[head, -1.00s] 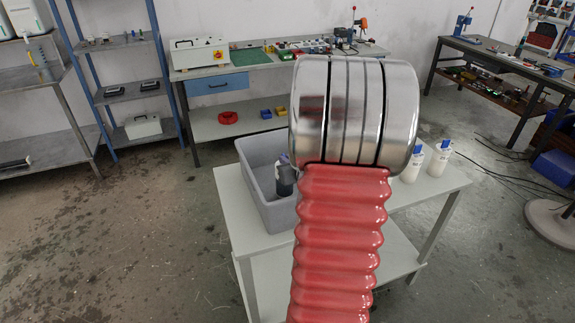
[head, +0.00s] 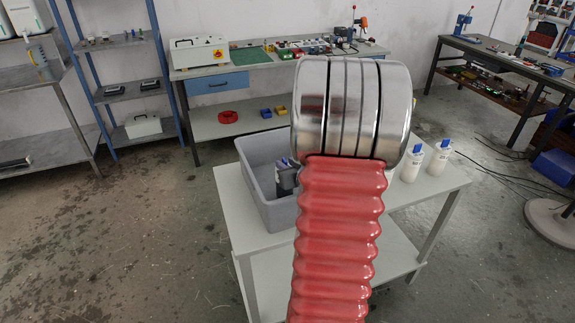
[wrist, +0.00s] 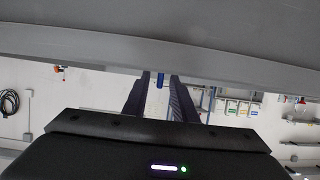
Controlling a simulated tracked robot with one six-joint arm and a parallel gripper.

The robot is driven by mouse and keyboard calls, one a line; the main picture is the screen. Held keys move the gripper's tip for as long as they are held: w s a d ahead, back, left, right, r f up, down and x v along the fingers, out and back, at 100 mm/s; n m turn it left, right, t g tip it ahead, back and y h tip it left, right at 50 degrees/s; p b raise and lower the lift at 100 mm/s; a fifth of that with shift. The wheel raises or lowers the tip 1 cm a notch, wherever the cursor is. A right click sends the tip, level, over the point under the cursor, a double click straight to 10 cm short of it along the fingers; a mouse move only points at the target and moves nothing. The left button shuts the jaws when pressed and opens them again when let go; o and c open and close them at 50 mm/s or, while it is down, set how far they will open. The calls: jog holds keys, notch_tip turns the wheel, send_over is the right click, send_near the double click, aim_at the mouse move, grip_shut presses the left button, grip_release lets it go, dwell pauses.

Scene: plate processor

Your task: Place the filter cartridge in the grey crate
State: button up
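The grey crate (head: 262,205) stands on the left part of a white table, open at the top. A small grey and dark shape with a bit of blue shows inside its outline, partly behind my arm; I cannot tell whether it is the filter cartridge or part of my gripper. In the wrist view, the two dark fingers of my gripper (wrist: 159,82) reach forward with a gap between them. A narrow blue piece and something pale show in that gap; I cannot tell whether they are held or lie behind. A broad grey surface fills the top of that view.
Two white bottles with blue caps (head: 439,160) stand on the white table (head: 455,182), right of my arm. A workbench (head: 240,73) with a blue drawer is behind. Shelves (head: 120,92) stand at the left. The floor around the table is mostly clear.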

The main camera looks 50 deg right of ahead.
jog(key=shift+r, duration=0.15)
jog(key=shift+s+r, duration=0.1)
jog(key=shift+s, duration=0.05)
jog(key=v, duration=1.1)
jog(key=shift+s+a, duration=0.15)
jog(key=shift+s, duration=0.1)
jog(key=shift+r, duration=0.1)
dwell(0.4)
